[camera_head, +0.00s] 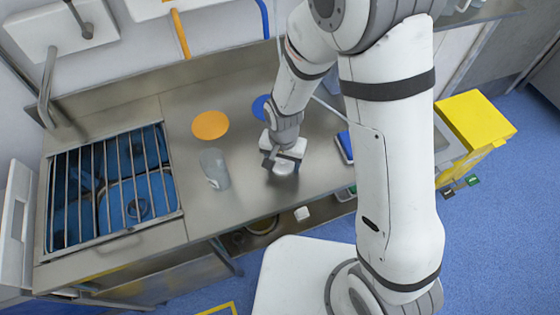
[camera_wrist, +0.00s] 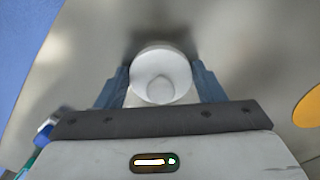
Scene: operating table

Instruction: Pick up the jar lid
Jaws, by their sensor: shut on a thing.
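A round white jar lid (camera_wrist: 160,68) with a raised inner shape sits between the two fingers of my gripper (camera_wrist: 161,84) in the wrist view. The fingers are blue-grey and press on it from both sides. In the head view my gripper (camera_head: 283,166) is low over the steel worktop (camera_head: 240,205), right of a clear jar (camera_head: 214,169). The lid is mostly hidden by the gripper in the head view. I cannot tell whether it touches the worktop.
An orange disc (camera_head: 210,125) lies behind the jar, and a blue disc (camera_head: 262,107) lies partly behind my arm. A barred sink (camera_head: 112,190) is on the left. A blue item (camera_head: 345,146) lies to the right. The worktop's front is clear.

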